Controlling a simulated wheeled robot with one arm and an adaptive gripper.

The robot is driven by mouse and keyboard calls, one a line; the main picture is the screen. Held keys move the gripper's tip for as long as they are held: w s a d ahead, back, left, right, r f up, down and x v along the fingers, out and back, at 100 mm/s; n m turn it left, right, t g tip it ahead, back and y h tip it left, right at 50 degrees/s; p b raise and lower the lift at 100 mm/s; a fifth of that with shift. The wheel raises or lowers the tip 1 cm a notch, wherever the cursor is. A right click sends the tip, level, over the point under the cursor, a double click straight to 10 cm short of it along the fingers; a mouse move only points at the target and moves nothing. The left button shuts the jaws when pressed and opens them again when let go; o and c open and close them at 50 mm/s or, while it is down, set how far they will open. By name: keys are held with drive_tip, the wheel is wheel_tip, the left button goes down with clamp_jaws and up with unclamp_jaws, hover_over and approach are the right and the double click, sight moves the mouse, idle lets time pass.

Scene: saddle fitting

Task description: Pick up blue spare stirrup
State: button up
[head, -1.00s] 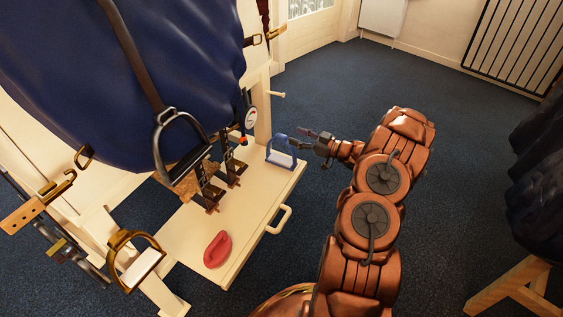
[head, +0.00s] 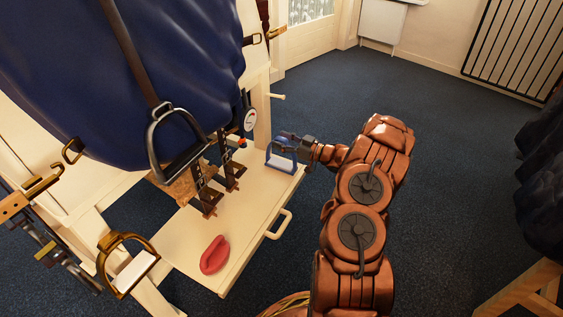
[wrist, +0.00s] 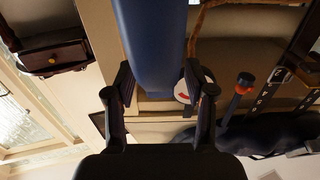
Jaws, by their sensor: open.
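The blue spare stirrup (head: 281,162), with a pale tread, stands upright at the far right corner of the cream tray shelf (head: 246,205). My gripper (head: 288,140) is at the top of the stirrup in the head view. In the wrist view the stirrup's blue bar (wrist: 155,45) reaches down between the two open dark fingers of my gripper (wrist: 158,85). One finger is on each side of it. I cannot tell whether either finger touches it.
A red pad-like item (head: 214,255) lies at the shelf's near end. Black buckled straps (head: 207,190) stand on its left side, under a hanging dark stirrup (head: 176,147). A brass stirrup (head: 127,265) is at lower left.

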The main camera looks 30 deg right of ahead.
drive_tip(key=shift+w+a, duration=0.2)
drive_tip(key=shift+w, duration=0.1)
